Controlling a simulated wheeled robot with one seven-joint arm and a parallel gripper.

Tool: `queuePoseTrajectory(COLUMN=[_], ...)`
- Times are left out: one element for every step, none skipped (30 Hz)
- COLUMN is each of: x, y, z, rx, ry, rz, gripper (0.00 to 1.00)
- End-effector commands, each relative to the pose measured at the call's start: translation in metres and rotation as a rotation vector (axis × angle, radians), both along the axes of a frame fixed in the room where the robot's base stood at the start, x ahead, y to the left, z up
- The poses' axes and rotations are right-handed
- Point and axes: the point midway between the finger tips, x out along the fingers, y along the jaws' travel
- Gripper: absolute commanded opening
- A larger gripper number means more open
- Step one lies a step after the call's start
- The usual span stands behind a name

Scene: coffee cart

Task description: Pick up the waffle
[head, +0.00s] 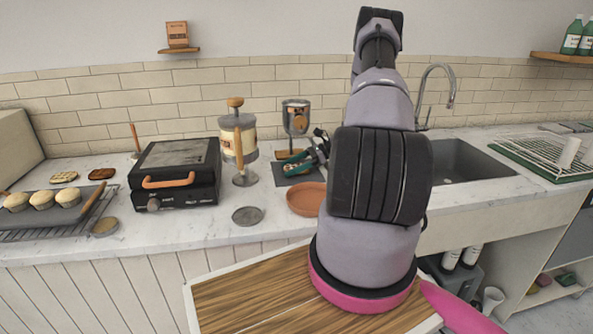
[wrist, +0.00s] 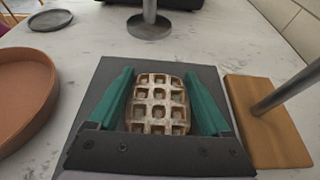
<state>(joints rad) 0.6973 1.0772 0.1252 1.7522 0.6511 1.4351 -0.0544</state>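The waffle (wrist: 157,105), pale brown with a square grid, lies flat on a dark slab (wrist: 92,88) in the wrist view. My gripper (wrist: 157,74) has green fingers, one along each side of the waffle. The fingers stand apart with the waffle between them; narrow gaps seem to show, but contact low down is hard to judge. In the head view my gripper (head: 297,164) is small and low over the dark slab (head: 312,177) on the counter, and it partly hides the waffle there.
A terracotta dish (head: 305,200) sits close in front of the slab. A batter dispenser (head: 238,140) stands left of it, and a metal holder on a wooden base (wrist: 270,130) is close on the right in the wrist view. A black waffle iron (head: 175,165) is farther left.

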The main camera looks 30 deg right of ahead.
Motion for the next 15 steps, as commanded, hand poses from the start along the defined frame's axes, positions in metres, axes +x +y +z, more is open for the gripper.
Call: queuePoseTrajectory(x=[0.0001, 0.0001, 0.0000, 0.0001, 0.0001, 0.0002, 0.0002, 0.0000, 0.0001, 0.0001, 0.0003, 0.0004, 0.0005, 0.0008, 0.0012], y=[-0.0001, -0.0001, -0.0002, -0.0002, -0.0002, -0.0002, -0.0002, -0.0003, -0.0002, -0.0002, -0.0002, -0.0001, 0.0000, 0.0001, 0.0002], z=[0.0000, 0.0000, 0.0001, 0.0002, 0.0002, 0.0002, 0.0002, 0.0002, 0.0003, 0.0004, 0.0006, 0.0011, 0.0016, 0.0023, 0.0034], rx=[0.000, 0.000, 0.000, 0.000, 0.000, 0.000, 0.000, 0.000, 0.000, 0.000, 0.000, 0.000, 0.000, 0.000, 0.000], ry=[0.000, 0.000, 0.000, 0.000, 0.000, 0.000, 0.000, 0.000, 0.000, 0.000, 0.000, -0.001, -0.001, -0.001, -0.001], rz=[0.000, 0.000, 0.000, 0.000, 0.000, 0.000, 0.000, 0.000, 0.000, 0.000, 0.000, 0.000, 0.000, 0.000, 0.001], gripper=[0.46, 0.35, 0.27, 0.27, 0.18, 0.18, 0.17, 0.17, 0.17, 0.17, 0.17, 0.17, 0.17, 0.17, 0.17])
